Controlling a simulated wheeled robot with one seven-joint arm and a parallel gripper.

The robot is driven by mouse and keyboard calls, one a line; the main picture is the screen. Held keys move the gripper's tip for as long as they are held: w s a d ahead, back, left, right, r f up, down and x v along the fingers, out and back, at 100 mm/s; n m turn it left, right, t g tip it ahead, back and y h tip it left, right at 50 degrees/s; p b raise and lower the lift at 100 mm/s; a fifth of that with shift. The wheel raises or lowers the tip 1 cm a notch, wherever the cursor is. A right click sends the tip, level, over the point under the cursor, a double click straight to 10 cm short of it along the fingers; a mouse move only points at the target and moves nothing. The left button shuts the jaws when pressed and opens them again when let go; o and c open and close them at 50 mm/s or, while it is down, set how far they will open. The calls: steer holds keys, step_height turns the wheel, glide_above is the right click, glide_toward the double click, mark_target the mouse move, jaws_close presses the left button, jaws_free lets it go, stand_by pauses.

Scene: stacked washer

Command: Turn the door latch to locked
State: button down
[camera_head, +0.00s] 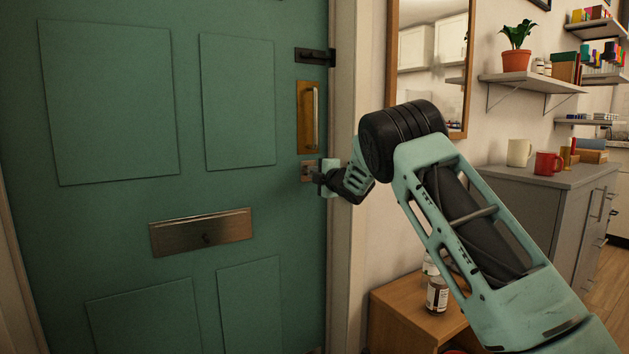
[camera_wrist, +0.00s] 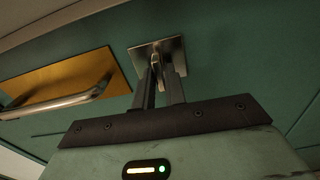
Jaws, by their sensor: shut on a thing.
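The teal door (camera_head: 185,120) fills the left side of the head view and looks closed against its frame. The door latch is a small turn piece on a square metal plate (camera_head: 307,171), below the brass pull handle (camera_head: 303,118). My gripper (camera_head: 318,178) reaches it from the right. In the wrist view, my gripper (camera_wrist: 160,74) has its two dark fingers close together on the latch (camera_wrist: 155,60), in front of its plate (camera_wrist: 173,50). The fingers hide much of the latch, so I cannot tell its exact angle.
A dark bolt (camera_head: 314,56) sits above the handle, and a mail slot (camera_head: 201,232) lies lower left.

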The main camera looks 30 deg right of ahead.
steer(key=shift+f+n, duration=0.1)
steer(key=shift+n, duration=0.2)
steer(key=c, duration=1.5)
jaws_free()
steer(key=s, duration=1.7)
steer(key=shift+s+d+p, duration=0.2)
steer(key=shift+d+p, duration=0.05)
steer(key=shift+p, duration=0.1)
